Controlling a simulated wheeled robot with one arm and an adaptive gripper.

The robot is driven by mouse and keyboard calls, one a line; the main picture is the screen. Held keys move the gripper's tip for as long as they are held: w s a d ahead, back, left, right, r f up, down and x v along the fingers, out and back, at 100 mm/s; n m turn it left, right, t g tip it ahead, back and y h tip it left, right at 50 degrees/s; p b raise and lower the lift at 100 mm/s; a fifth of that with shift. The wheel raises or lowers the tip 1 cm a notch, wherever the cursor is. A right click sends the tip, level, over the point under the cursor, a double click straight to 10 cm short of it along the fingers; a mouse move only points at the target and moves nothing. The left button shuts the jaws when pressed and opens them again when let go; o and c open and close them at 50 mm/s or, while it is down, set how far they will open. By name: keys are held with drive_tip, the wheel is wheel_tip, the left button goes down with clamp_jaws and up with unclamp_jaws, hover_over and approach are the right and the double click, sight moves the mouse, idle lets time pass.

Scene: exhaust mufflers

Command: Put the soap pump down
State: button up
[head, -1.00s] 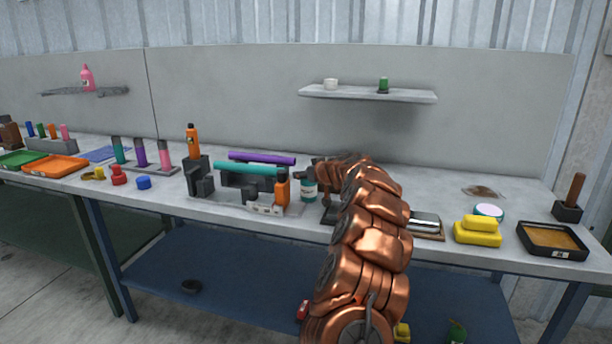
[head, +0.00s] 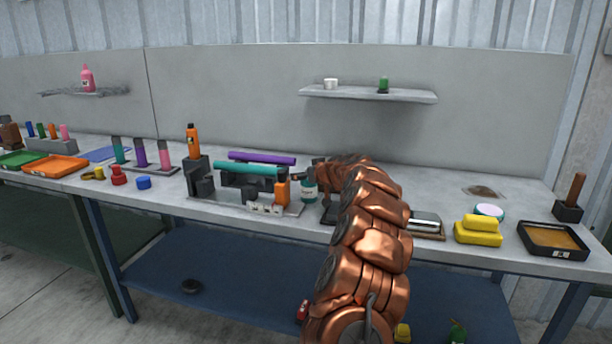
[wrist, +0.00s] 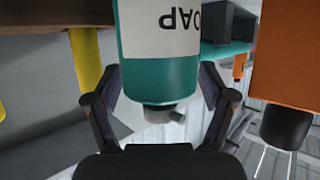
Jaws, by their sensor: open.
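The soap pump (head: 309,191) is a white and teal bottle standing on the workbench (head: 390,228), just right of the orange bottle. In the wrist view the soap pump (wrist: 160,72) shows upside down, with its "SOAP" label at the top and its grey pump head at the bottom. My gripper (wrist: 160,78) is open, with one dark finger on each side of the bottle near its pump end. Small gaps show between the fingers and the bottle.
An orange bottle (head: 282,191) stands close on the left, by a rack with teal and purple tubes (head: 250,168). A dark-framed tray (head: 426,222) and yellow blocks (head: 478,231) are on the right. A wall shelf (head: 365,95) hangs above. Bench left of the yellow blocks is partly clear.

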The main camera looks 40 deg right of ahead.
drive_tip(key=shift+r, duration=0.15)
drive_tip(key=shift+s, duration=0.1)
drive_tip(key=b+v, duration=0.1)
drive_tip(key=v, duration=1.1)
